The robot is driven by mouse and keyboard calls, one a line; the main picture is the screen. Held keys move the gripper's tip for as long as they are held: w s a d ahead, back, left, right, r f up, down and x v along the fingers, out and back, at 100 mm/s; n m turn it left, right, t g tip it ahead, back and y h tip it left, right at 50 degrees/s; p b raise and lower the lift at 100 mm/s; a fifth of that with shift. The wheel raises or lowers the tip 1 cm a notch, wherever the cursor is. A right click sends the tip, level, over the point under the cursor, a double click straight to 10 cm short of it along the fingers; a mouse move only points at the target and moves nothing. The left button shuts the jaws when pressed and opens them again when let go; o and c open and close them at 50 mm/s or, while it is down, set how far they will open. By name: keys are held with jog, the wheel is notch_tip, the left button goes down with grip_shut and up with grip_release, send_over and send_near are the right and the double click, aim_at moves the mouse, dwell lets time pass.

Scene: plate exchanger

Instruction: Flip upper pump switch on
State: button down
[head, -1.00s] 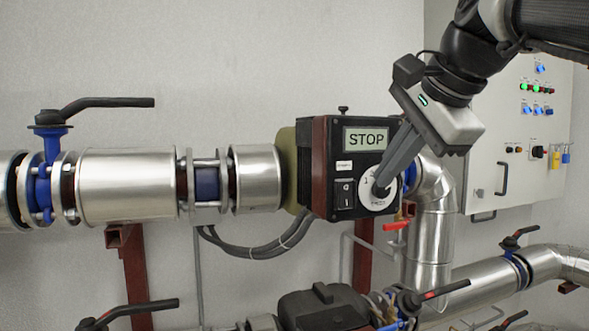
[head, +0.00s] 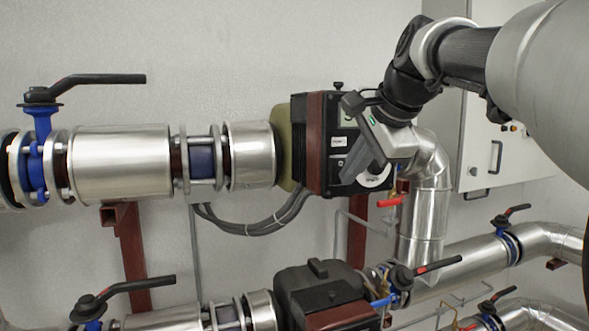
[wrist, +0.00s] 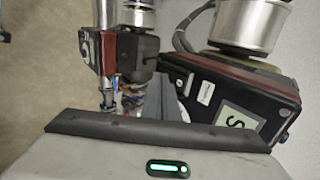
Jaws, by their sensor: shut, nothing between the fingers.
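The upper pump's control box (head: 313,145) is black with dark red sides and sits on the upper pipe. In the head view my gripper (head: 348,179) is shut and empty, in front of the box face. Its fingertips are at the lower left of the face, where the pump switch is. The fingers hide most of the switch, so its position and any contact cannot be told. The white dial (head: 375,180) is partly covered. In the wrist view the box (wrist: 215,85) shows a white label and part of the display (wrist: 238,119); the fingertips are not clear there.
A lower pump (head: 322,288) sits below. A red-handled valve (head: 390,202) and a silver vertical pipe (head: 424,205) stand close right of the box. A white cabinet (head: 510,150) is behind my arm.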

jog(key=shift+f, duration=0.1)
jog(key=shift+w+a+t+b, duration=0.15)
jog(key=shift+t+b, duration=0.15)
jog(key=shift+b, duration=0.2)
jog(key=shift+r+p, duration=0.85)
jog(key=shift+r, duration=0.1)
